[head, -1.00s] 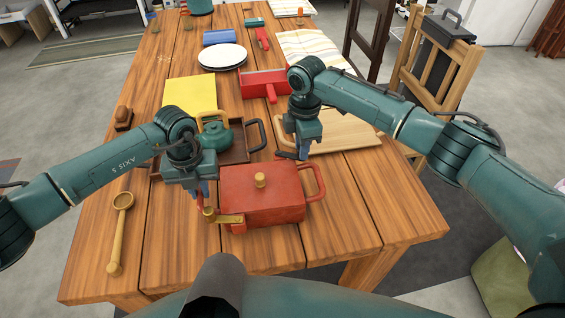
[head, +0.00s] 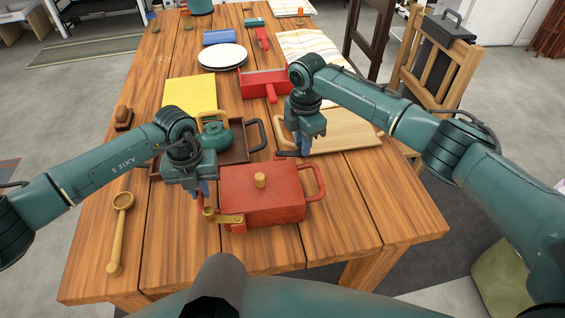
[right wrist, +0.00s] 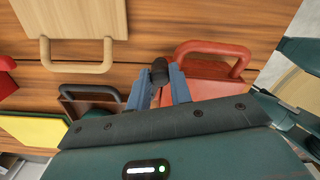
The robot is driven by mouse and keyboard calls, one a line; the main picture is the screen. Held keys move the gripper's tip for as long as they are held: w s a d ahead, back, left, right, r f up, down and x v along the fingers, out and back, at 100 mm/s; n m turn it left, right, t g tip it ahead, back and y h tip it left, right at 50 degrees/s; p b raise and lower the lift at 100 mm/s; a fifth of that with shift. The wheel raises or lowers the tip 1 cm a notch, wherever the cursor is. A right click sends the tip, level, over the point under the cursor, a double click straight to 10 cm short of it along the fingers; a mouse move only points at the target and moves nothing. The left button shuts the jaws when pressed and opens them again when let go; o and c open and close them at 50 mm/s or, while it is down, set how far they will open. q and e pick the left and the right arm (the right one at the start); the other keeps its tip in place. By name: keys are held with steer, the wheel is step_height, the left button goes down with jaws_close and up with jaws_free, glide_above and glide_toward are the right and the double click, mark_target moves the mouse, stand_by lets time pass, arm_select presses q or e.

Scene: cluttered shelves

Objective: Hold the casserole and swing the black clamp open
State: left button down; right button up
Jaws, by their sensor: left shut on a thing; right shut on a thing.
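The red casserole (head: 276,206) sits near the table's front, with a brass knob (head: 260,181) on its lid and a red handle (head: 316,182) on its right side. My left gripper (head: 203,193) is shut at the casserole's left side, where the left handle is mostly hidden. My right gripper (head: 300,151) is shut on a black piece just behind the casserole's back right corner. In the right wrist view this black clamp (right wrist: 159,72) stands between the fingertips. A brass clamp (head: 226,218) lies across the casserole's front left corner.
A brown tray (head: 236,154) with a green teapot (head: 217,135) stands behind the casserole. A wooden board (head: 345,139) lies behind and right of it. A wooden ladle (head: 117,240) lies at the left. The table's front right is clear.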

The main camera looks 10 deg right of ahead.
steer(key=shift+d+f, duration=0.1)
steer(key=shift+f, duration=0.05)
steer(key=o, duration=1)
steer(key=shift+r, duration=0.2)
step_height(320, 180, up, 12)
